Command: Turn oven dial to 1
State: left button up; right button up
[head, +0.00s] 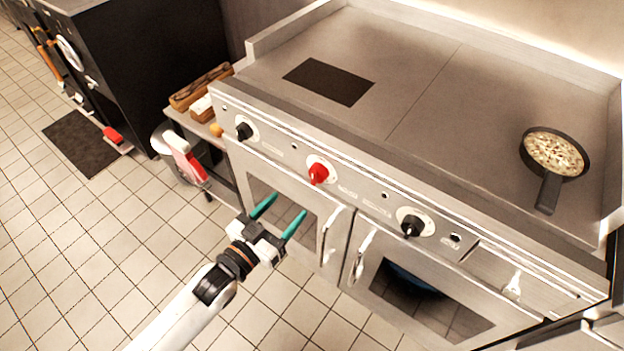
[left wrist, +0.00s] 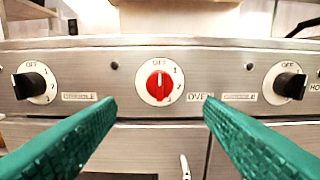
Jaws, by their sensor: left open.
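The red oven dial (head: 318,173) sits in the middle of the steel front panel, between two black dials. In the left wrist view the red dial (left wrist: 159,85) is on a white round plate marked OFF at the top and 1, 2 and 3 down its right side. Its white pointer line stands upright, at OFF. My left gripper (head: 279,214) has green fingers and is open and empty. It is in front of the oven, below and apart from the red dial. In the left wrist view the fingers (left wrist: 160,118) frame the dial from either side. My right gripper is not seen.
Black dials flank the red one, at left (head: 243,131) and right (head: 412,225). Oven doors with handles (head: 359,257) lie below the panel. A pan of food (head: 552,160) stands on the cooktop at right. Open tiled floor lies at left.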

aim_at(313, 180)
pick_arm(q)
jog(key=x, duration=0.9)
jog(key=shift+w, duration=0.1)
jog(key=shift+w+d, duration=0.3)
jog(key=c, duration=1)
